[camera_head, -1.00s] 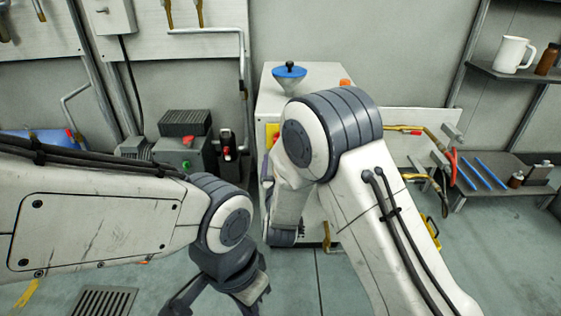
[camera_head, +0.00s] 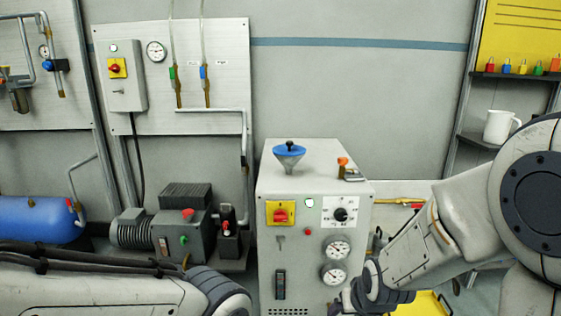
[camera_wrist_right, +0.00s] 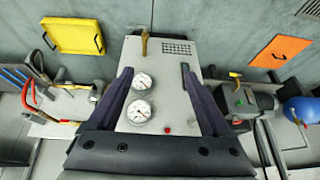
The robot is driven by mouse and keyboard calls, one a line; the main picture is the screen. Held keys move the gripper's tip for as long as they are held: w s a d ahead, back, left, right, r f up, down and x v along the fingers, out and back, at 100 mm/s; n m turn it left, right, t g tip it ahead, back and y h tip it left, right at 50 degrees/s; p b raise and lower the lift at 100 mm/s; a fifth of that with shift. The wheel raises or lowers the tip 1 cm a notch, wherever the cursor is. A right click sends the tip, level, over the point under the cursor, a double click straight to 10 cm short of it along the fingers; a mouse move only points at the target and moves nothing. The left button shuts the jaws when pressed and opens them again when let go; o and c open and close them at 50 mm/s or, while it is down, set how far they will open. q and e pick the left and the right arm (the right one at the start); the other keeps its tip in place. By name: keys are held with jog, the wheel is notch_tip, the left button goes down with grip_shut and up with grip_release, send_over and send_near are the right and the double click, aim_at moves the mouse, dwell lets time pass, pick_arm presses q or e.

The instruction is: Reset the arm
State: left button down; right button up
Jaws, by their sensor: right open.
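My right arm (camera_head: 425,240) is raised at the right of the head view, in front of the right side of a grey machine cabinet (camera_head: 306,185). Its dark wrist end is low in that view, and the fingertips cannot be made out there. In the right wrist view my right gripper (camera_wrist_right: 160,82) is open, its two dark fingers apart with nothing between them. The cabinet front (camera_wrist_right: 168,60) with two gauges lies beyond the fingers. My left arm (camera_head: 100,295) lies along the bottom left of the head view, and its gripper is out of frame.
The cabinet carries a blue funnel (camera_head: 289,152) on top and a red-yellow switch (camera_head: 281,213) in front. A grey pump (camera_head: 182,222) and a blue tank (camera_head: 38,219) stand to the left. A white mug (camera_head: 499,126) sits on the right shelf. A yellow bin (camera_head: 425,303) is low right.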

jog(key=s+d+g, duration=0.3)
jog(key=s, duration=0.5)
jog(key=s+a+r+n+g, duration=0.1)
jog(key=s+a+r+n, duration=0.25)
jog(key=s+a, duration=0.35)
jog(key=s+a+r+n+g, duration=0.1)
jog(key=s+a+r+n, duration=0.1)
jog(key=s+a+n, duration=0.35)
notch_tip(320, 180, up, 38)
jog(key=s+m+p, duration=0.1)
jog(key=m+p, duration=0.1)
jog(key=p, duration=3.5)
jog(key=shift+a+f, duration=0.25)
jog(key=shift+a, duration=0.1)
